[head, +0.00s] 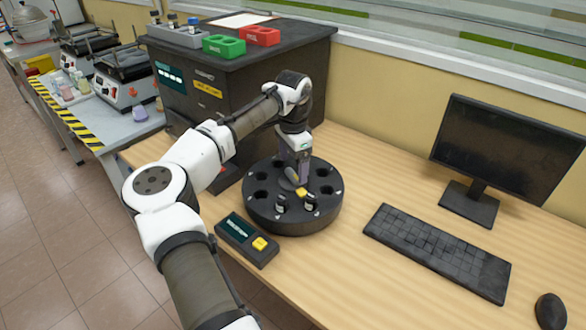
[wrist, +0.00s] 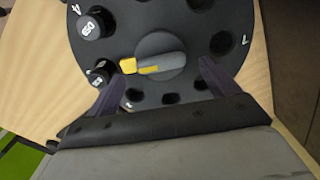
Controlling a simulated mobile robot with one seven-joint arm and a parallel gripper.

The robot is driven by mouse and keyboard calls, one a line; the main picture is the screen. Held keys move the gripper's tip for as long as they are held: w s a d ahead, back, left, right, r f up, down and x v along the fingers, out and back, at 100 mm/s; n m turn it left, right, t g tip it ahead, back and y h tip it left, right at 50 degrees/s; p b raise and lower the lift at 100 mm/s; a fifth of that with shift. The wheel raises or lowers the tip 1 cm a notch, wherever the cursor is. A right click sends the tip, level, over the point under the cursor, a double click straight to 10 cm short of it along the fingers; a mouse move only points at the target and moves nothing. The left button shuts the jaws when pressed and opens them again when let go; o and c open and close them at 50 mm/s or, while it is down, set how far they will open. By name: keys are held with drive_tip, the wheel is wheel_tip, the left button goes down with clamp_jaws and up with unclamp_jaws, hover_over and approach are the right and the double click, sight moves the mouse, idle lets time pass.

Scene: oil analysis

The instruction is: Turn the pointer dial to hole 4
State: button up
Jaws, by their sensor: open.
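The black round carousel (head: 262,212) stands on the wooden desk, with a ring of numbered holes. Its pointer dial, a grey bar with a yellow tip, is at the centre (wrist: 170,62); the yellow tip shows in the head view (head: 301,192). In the wrist view the tip points left, toward the lower of two black-capped vials (wrist: 100,73). The other vial (wrist: 95,23) is beside the mark 4 (wrist: 76,9). My gripper (wrist: 160,68) is open above the dial, one finger near each end of the bar. I cannot tell whether they touch it.
A small black control box (head: 246,240) with a yellow button stands just left of the carousel. A keyboard (head: 438,250), monitor (head: 510,145) and mouse (head: 550,311) are to the right. A dark cabinet (head: 225,90) with green and red trays stands behind.

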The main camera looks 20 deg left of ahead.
sight(293, 173)
drive_tip(key=shift+f, duration=1.55)
drive_tip(key=c, duration=1)
